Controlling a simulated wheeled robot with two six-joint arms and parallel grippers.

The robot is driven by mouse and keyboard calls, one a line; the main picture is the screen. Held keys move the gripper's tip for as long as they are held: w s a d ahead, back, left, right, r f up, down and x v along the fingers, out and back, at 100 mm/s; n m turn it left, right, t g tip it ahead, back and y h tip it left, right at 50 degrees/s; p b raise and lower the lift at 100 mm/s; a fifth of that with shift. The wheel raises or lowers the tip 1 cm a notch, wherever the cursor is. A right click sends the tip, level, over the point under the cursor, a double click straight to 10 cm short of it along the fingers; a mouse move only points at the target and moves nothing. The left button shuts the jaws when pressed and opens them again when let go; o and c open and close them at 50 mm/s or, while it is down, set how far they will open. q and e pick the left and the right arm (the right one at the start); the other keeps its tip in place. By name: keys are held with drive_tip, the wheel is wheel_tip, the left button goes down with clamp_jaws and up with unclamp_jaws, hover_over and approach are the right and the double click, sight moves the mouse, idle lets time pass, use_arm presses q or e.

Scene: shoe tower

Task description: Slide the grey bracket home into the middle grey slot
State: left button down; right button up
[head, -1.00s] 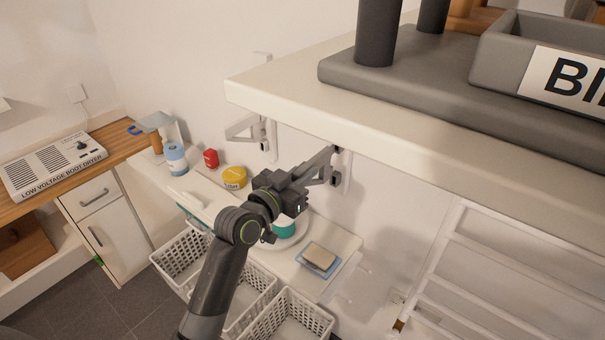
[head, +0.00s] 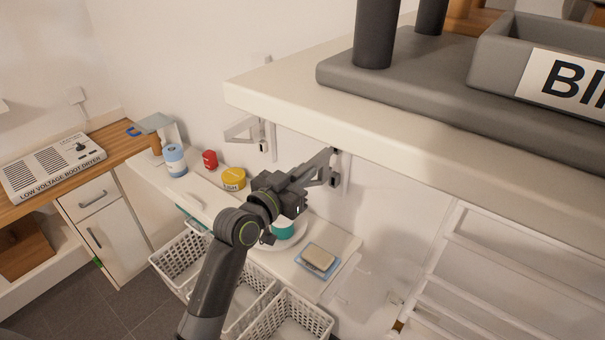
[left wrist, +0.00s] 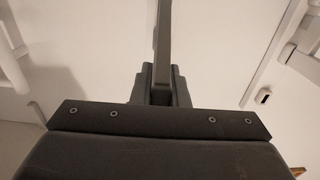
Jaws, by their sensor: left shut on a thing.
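My left gripper (head: 304,184) is shut on the grey bracket (head: 320,165), a thin angled piece that reaches up and right towards the underside of the white shelf. In the left wrist view the bracket (left wrist: 163,38) stands upright between the fingers (left wrist: 160,82). A pale upright wall rail (head: 346,174) with a dark part near its top is just behind and right of the bracket tip. The middle grey slot is not clearly distinguishable there; the bracket and arm partly cover this area. I cannot tell whether the bracket tip touches the rail. My right gripper is out of view.
The thick white shelf (head: 285,98) overhangs the bracket. Another wall bracket (head: 243,130) is to the left. A white rack (head: 480,240) stands right.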

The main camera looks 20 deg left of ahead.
use_arm(q)
drive_tip(key=shift+x, duration=1.45)
drive_tip(key=c, duration=1.3)
unclamp_jaws()
drive_tip(key=shift+c, duration=0.2)
drive_tip(key=shift+s+b, duration=0.15)
drive_tip(key=shift+b, duration=0.15)
drive_tip(key=shift+s+a, duration=0.15)
drive_tip(key=shift+s, duration=0.1)
drive_tip(key=b+v, duration=0.3)
drive_tip(key=v, duration=1.3)
drive_tip(key=shift+s+b, duration=0.3)
drive_tip(key=shift+b, duration=0.05)
drive_tip(key=shift+a, duration=0.1)
